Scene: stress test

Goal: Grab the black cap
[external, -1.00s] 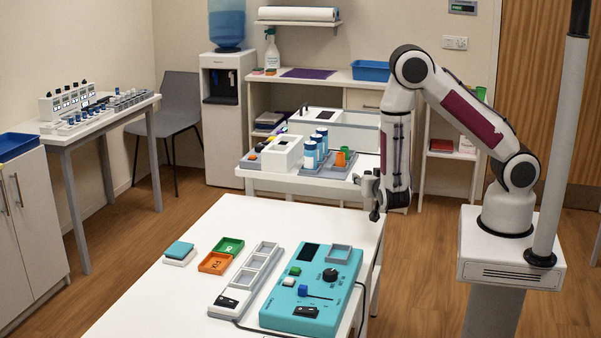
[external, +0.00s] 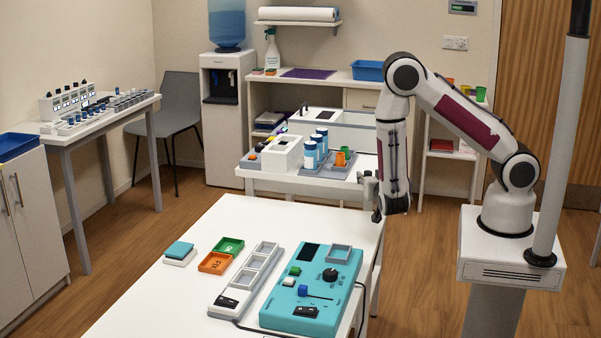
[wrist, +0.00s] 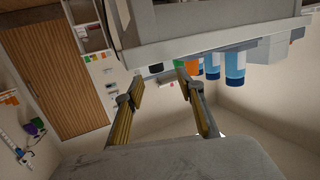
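I cannot single out the black cap with certainty. A small dark item (wrist: 155,69) shows beyond the fingers in the wrist view, beside orange and green pieces; its shape is too small to tell. My gripper (wrist: 158,86) is open in the wrist view, with its two fingers apart and nothing between them. In the external view my gripper (external: 372,192) hangs at the right, near the corner of the front table and just right of the back table. Blue-labelled bottles (external: 315,150) stand on the back table, and they also show in the wrist view (wrist: 235,70).
Orange cups (external: 342,158) stand beside the bottles on a grey tray. A white box (external: 283,153) is left of them. On the white front table (external: 225,212) lie a teal control box (external: 318,292) with a black knob, a grey tray strip and small orange and green trays. The table's far half is clear.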

